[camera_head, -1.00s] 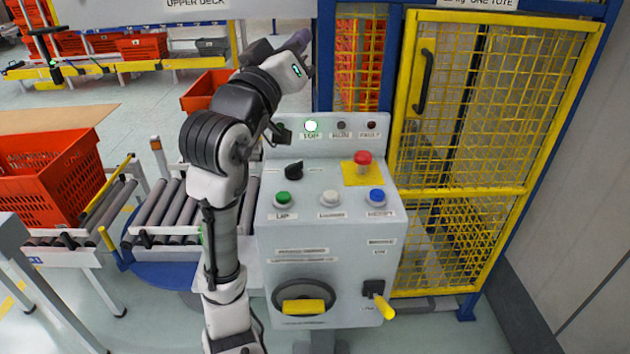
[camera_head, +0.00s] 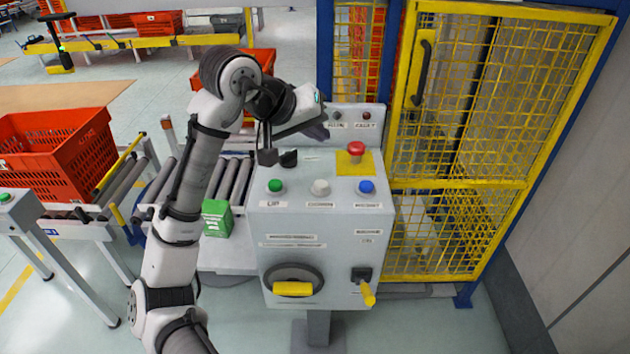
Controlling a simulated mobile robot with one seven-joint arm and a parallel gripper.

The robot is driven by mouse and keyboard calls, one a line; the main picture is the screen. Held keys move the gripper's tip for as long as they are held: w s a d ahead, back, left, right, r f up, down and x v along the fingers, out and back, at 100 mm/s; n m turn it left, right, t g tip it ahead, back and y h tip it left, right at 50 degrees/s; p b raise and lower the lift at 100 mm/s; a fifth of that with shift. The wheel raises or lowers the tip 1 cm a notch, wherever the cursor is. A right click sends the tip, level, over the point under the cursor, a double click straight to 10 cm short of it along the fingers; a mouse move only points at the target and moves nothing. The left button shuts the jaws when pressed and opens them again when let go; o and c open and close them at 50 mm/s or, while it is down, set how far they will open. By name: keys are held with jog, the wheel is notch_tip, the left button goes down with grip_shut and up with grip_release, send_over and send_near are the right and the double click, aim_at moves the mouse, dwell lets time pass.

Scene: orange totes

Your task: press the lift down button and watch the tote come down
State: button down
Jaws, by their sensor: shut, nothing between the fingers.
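The control box (camera_head: 328,235) stands in front of me. Its top panel carries a green button (camera_head: 275,186) labelled UP, a white button (camera_head: 320,187) with a label too small to read, and a blue button (camera_head: 367,186). A red mushroom button (camera_head: 356,149) sits on a yellow plate. A black selector knob (camera_head: 288,158) is partly behind my arm. My gripper (camera_head: 319,130) is shut and empty, above the panel's back left part and apart from the buttons. An orange tote (camera_head: 60,165) stands on rollers at left; another orange tote (camera_head: 262,66) is partly hidden behind my arm.
A yellow mesh cage (camera_head: 490,120) with a closed-looking door stands right of the box. A yellow handle (camera_head: 292,289) and a yellow lever (camera_head: 369,293) stick out of the box front. A green carton (camera_head: 217,218) stands on a pale surface beside my arm.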

jog(key=shift+f, duration=0.2)
jog(key=b, duration=0.7)
send_over(317, 187)
notch_tip(317, 187, down, 7)
jog(key=shift+r, duration=0.1)
jog(key=shift+f+b, duration=0.3)
jog(key=shift+f, duration=0.55)
dwell(1.0)
jog(key=shift+f, duration=0.4)
